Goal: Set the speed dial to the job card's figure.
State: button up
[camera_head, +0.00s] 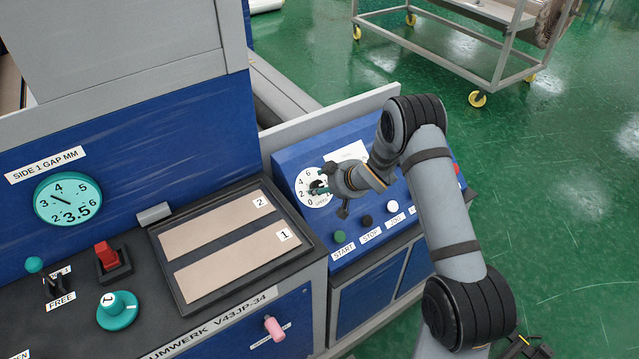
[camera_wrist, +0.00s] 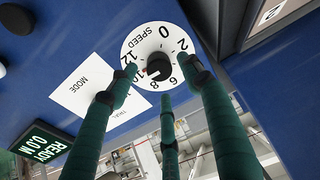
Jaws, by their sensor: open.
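The speed dial (camera_wrist: 143,44) is a white disc on a blue panel with figures from 0 to 12. In the head view the dial (camera_head: 308,197) is partly covered by my gripper (camera_head: 322,187). A white card (camera_wrist: 86,84) printed MODE and TRIAL lies beside the dial; I can read no figure on it.
A lit READY display (camera_wrist: 42,144) is near the card. Below the dial is a row with START (camera_head: 340,237), STOP (camera_head: 365,220) and other buttons. A tray (camera_head: 183,295) and a gap gauge (camera_head: 68,200) are to the left.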

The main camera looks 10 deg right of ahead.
aim_at(319, 186)
jog(key=shift+p+x, duration=0.3)
jog(key=shift+x, duration=1.45)
jog(key=shift+c, duration=0.2)
jog(key=c, duration=1.1)
jog(key=shift+f+n+b, duration=0.1)
jog(key=shift+n+b, duration=0.2)
jog(key=shift+b, duration=0.35)
jog(key=o, duration=1.1)
jog(key=shift+o, duration=0.2)
jog(key=shift+s+d, duration=0.1)
